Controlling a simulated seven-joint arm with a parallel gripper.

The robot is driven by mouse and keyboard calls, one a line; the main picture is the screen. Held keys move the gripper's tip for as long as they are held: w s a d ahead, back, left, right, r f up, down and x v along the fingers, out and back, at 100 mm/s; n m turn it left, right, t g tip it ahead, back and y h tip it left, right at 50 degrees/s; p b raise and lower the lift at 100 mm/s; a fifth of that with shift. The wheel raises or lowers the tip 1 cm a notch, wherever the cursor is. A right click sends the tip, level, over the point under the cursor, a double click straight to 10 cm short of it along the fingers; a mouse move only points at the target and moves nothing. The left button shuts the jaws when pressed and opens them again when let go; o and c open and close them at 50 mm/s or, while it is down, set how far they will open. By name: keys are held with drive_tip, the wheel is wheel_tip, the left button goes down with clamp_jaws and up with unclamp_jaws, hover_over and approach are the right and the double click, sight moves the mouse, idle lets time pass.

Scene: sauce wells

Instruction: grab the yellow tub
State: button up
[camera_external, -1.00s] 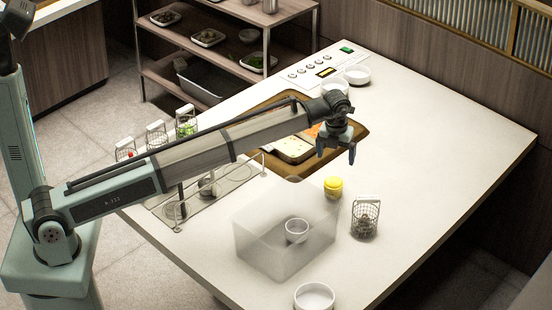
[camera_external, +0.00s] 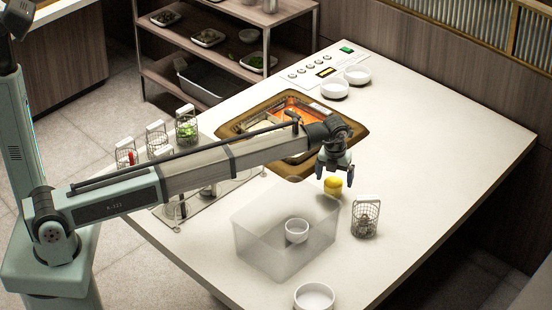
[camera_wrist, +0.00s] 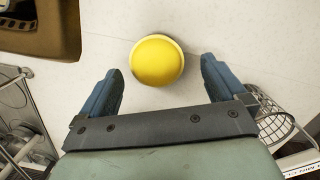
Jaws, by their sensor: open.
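The yellow tub (camera_external: 333,186) stands on the white counter, just right of the clear bin's far corner. My gripper (camera_external: 334,172) is open and empty just above it, and its fingers hide the tub's upper part in the external view. In the wrist view the round yellow tub (camera_wrist: 157,61) shows from above with a pale rim. It lies ahead of and between the two blue fingertips of my gripper (camera_wrist: 160,75), with a gap on each side. I see no contact.
A translucent bin (camera_external: 262,247) with a white bowl (camera_external: 297,230) inside stands close in front. A wire basket (camera_external: 366,217) stands to the right. The brown-rimmed tray (camera_external: 232,127) is behind. Another white bowl (camera_external: 314,297) is near the front edge. The counter's right side is clear.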

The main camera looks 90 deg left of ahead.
sight(334, 180)
drive_tip(key=f, duration=0.4)
drive_tip(key=shift+a, duration=0.4)
drive_tip(key=shift+c, duration=0.3)
drive_tip(key=c, duration=1)
drive_tip(key=shift+r, duration=0.15)
